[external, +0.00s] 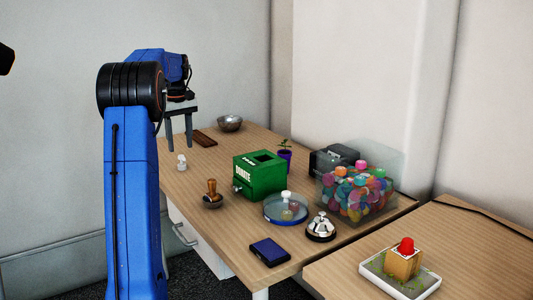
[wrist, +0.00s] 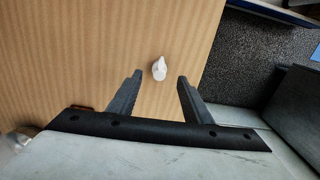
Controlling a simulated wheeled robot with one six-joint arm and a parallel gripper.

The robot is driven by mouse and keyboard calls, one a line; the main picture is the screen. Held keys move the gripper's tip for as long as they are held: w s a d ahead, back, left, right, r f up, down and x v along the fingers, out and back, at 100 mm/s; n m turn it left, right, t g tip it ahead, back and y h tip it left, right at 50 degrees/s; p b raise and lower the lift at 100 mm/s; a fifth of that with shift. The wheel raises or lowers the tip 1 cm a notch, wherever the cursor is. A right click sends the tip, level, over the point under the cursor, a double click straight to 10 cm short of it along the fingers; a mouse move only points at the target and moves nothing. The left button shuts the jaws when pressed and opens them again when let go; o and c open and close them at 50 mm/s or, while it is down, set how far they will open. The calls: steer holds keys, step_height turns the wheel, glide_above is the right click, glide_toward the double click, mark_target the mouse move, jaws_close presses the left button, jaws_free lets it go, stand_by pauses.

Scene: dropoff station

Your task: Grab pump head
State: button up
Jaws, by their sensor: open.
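The small white pump head (external: 181,162) stands on the wooden table near its left edge in the external view. It also shows in the wrist view (wrist: 159,68), just beyond the fingertips and roughly centred between them. In the wrist view my gripper (wrist: 160,78) holds nothing, and a gap separates both fingers from the pump head. The exact height of the fingertips above the table is hard to tell.
A brown flat block (external: 205,138) and a metal bowl (external: 230,123) lie behind the gripper. A wooden-handled stamp (external: 211,190) and a green donation box (external: 259,175) stand to the right. The table edge is close on the left. Table around the pump head is clear.

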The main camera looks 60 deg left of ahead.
mark_target(181, 156)
steer(key=shift+f, duration=3.55)
steer(key=shift+c, duration=0.7)
steer(key=c, duration=1)
steer(key=shift+o, duration=0.2)
